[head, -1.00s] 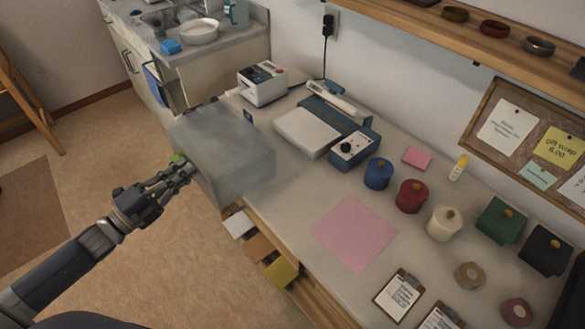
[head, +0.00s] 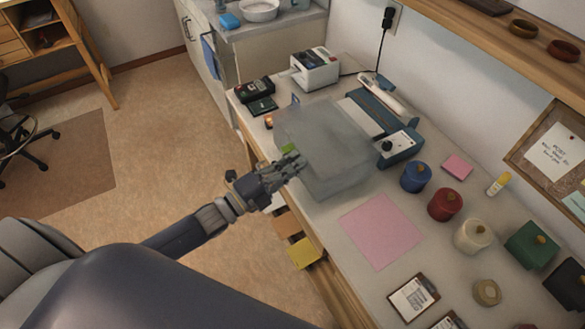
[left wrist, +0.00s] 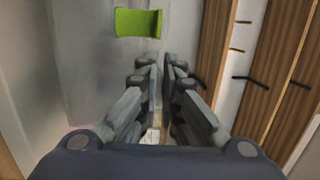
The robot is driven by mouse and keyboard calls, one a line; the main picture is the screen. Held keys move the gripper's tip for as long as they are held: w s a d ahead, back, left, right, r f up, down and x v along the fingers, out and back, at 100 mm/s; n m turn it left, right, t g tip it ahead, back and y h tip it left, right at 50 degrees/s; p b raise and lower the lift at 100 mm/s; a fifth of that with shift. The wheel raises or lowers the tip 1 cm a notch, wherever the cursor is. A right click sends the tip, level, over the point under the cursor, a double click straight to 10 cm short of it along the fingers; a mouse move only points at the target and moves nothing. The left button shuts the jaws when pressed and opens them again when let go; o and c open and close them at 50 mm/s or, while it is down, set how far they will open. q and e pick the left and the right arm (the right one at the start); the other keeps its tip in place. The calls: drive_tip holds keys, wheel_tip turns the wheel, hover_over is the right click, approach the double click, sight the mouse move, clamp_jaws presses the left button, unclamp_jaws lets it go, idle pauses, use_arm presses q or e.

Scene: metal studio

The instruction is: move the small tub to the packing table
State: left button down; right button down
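The small tub (head: 325,135) is a translucent grey box with a green patch on its near side. It is over the left part of the packing table (head: 330,215), between the front edge and the blue sealing device; I cannot tell whether it touches the top. My left gripper (head: 294,163) is at its near left side, fingers closed together against it. In the left wrist view the fingers (left wrist: 162,82) are nearly together at the tub's edge, below the green patch (left wrist: 138,22). My right gripper is out of view.
A blue sealing device (head: 398,143), a white printer (head: 315,69) and a dark card terminal (head: 255,91) stand around the tub. A pink sheet (head: 381,231) lies to its right. Coloured pots, including a blue one (head: 415,177), line the back right.

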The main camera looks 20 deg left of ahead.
use_arm(q)
drive_tip(key=shift+f, duration=1.5)
drive_tip(key=c, duration=1.8)
unclamp_jaws()
drive_tip(key=shift+f, duration=0.1)
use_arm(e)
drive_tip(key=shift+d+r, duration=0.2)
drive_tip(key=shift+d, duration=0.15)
use_arm(q)
drive_tip(key=shift+s, duration=0.1)
